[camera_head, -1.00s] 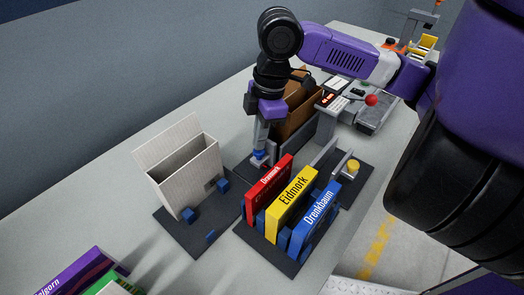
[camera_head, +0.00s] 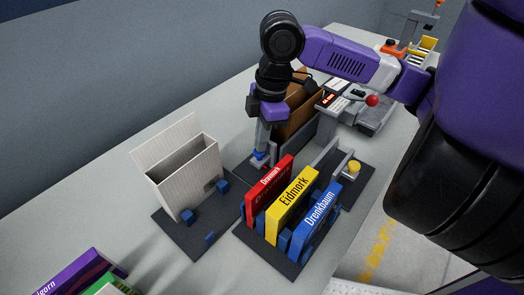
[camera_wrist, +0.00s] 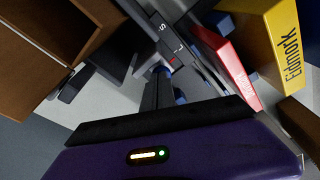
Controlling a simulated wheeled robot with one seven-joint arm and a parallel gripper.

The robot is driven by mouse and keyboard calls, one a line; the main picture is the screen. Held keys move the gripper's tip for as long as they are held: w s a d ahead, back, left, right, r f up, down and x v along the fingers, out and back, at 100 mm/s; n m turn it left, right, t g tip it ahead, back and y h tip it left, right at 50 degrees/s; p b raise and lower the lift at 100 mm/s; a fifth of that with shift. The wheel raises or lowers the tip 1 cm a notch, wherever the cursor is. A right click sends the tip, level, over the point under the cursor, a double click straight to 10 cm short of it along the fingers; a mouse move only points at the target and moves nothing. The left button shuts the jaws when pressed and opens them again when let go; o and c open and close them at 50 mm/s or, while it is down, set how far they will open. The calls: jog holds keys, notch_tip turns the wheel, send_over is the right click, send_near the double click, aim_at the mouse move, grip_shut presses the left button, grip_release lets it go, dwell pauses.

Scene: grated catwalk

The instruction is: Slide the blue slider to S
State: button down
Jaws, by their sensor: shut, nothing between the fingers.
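The blue slider (camera_wrist: 163,70) shows as a small blue piece at the fingertips of my gripper (camera_wrist: 159,76) in the wrist view. Beside it runs a dark grey label strip (camera_wrist: 165,36) with an S, an L and a red mark. The slider is near the L and red-mark end, with the S farther up the strip. In the head view my gripper (camera_head: 260,157) points down, shut, at the blue piece behind the red box. The fingers seem to touch or nearly touch the slider; contact is partly hidden.
Red (camera_head: 269,190), yellow (camera_head: 292,205) and blue (camera_head: 315,217) boxes stand close in front of my gripper. A brown open carton (camera_head: 299,107) stands just behind it. A white ribbed box (camera_head: 180,166) is to the left.

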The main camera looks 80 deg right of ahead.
jog(key=shift+s+d, duration=0.3)
jog(key=shift+d, duration=0.35)
jog(key=shift+s+d, duration=0.35)
jog(key=shift+d, duration=0.35)
jog(key=shift+s+d, duration=0.3)
jog(key=shift+d, duration=0.35)
dwell(0.6)
notch_tip(320, 180, up, 6)
jog(key=p, duration=0.4)
dwell(0.6)
dwell(0.5)
